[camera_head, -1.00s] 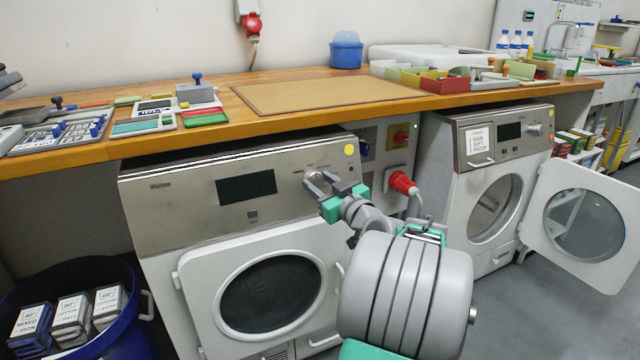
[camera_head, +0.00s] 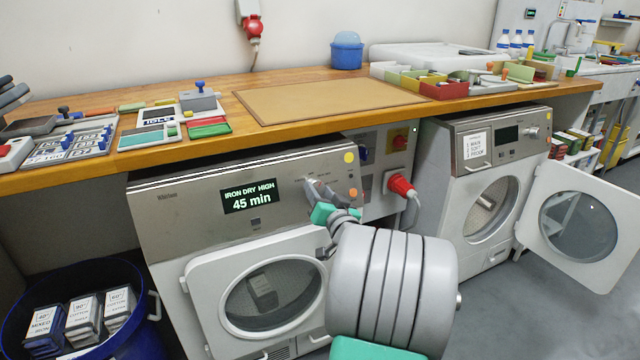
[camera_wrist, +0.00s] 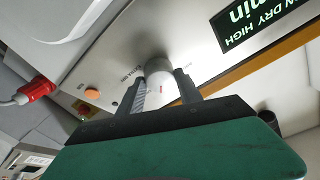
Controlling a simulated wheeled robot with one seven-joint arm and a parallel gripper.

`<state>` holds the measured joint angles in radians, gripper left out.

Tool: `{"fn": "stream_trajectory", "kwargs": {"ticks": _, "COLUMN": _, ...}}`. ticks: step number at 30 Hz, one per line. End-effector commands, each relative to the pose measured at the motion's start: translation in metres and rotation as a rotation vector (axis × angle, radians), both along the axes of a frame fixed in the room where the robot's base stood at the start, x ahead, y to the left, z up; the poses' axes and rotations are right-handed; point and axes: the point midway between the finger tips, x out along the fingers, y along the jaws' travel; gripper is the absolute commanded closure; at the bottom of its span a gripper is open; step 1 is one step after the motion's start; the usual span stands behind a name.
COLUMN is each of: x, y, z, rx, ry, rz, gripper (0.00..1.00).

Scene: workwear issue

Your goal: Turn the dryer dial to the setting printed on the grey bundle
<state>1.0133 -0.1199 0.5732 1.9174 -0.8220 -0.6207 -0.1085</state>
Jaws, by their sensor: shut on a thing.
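The dryer (camera_head: 180,215) is the left machine under the counter. Its display (camera_head: 249,195) is lit and reads "IRON DRY HIGH 45 min". My gripper (camera_head: 321,197) is at the right of its panel, shut on the dial.
An orange button (camera_wrist: 92,95) lies beside the dial. A red plug (camera_head: 401,184) with a grey cable is right of the dryer. The second machine (camera_head: 462,215) has its door (camera_head: 590,215) open. The counter (camera_head: 290,128) overhangs the panel.

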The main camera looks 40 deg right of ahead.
Motion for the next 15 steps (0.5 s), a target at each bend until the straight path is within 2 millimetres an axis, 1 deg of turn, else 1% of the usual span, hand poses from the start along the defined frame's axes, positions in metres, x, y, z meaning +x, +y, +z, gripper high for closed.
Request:
{"fn": "stream_trajectory", "kwargs": {"ticks": 1, "x": 0.0002, "y": 0.0007, "z": 0.0043, "rx": 0.024, "ry": -0.007, "rz": -0.007, "gripper": 0.99}}
{"fn": "stream_trajectory", "kwargs": {"ticks": 7, "x": 0.0002, "y": 0.0008, "z": 0.0020, "rx": 0.097, "ry": -0.027, "rz": -0.032, "gripper": 0.99}}
{"fn": "stream_trajectory", "kwargs": {"ticks": 15, "x": 0.0001, "y": 0.0006, "z": -0.0001, "rx": 0.129, "ry": -0.038, "rz": -0.043, "gripper": 0.99}}
